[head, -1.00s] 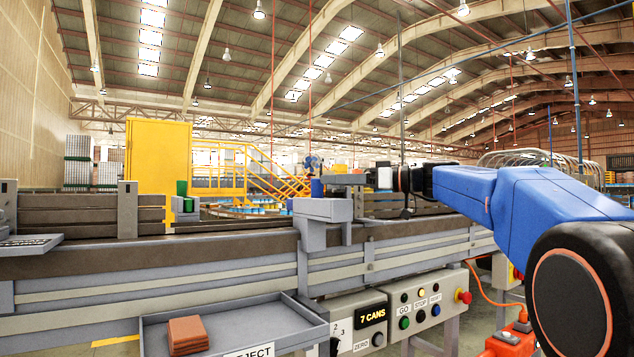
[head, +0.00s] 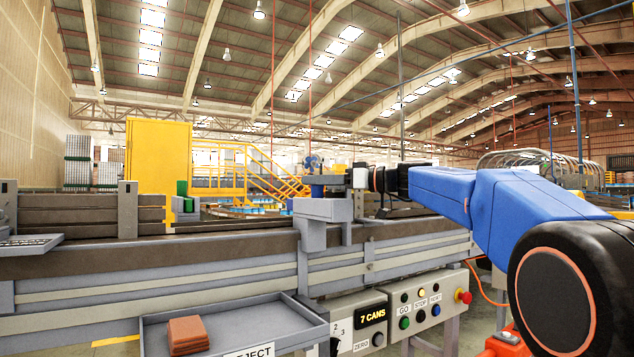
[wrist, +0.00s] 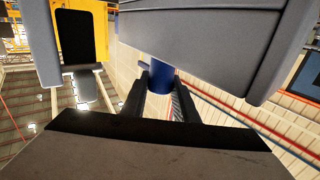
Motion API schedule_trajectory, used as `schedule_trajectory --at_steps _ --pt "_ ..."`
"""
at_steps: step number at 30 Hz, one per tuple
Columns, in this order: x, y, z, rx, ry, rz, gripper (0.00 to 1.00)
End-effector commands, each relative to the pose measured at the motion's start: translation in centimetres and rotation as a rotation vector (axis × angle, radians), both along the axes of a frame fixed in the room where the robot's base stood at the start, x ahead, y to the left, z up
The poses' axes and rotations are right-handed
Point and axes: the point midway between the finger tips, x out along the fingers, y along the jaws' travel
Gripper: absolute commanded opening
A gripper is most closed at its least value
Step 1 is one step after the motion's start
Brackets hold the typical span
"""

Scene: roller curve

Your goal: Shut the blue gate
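A small blue upright piece (head: 317,191), which looks like the handle of the blue gate, stands just behind the grey box on the conveyor rail. The rest of the gate is hidden. In the wrist view it is a blue cylinder (wrist: 160,84) below a grey housing. My gripper (head: 326,179) reaches in from the right at the height of its top. In the wrist view my gripper's dark fingers (wrist: 160,95) are apart, one on each side of the cylinder. I cannot tell whether they touch it.
The grey box (head: 322,209) stands on the rail close to my gripper. A green block (head: 182,190) is farther left along the conveyor. A reject tray (head: 240,325) with brown pieces (head: 187,335) and a control panel (head: 428,305) are in front, below.

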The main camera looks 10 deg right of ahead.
Motion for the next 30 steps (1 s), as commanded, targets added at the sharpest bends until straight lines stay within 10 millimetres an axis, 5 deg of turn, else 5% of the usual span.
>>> schedule_trajectory --at_steps 7,15,24,25,27,30 --pt "0.5 0.1 0.0 0.001 0.001 0.000 0.00" --pt "3.3 1.0 0.0 0.000 0.000 0.000 0.00" --pt "3.6 1.1 0.1 0.002 -0.001 -0.003 0.00" --pt "3.6 1.1 0.1 0.002 -0.002 -0.004 0.31" --pt "3.6 1.1 0.1 0.002 0.000 -0.003 0.45" --pt "3.6 1.1 0.0 0.002 -0.001 -0.002 0.45"
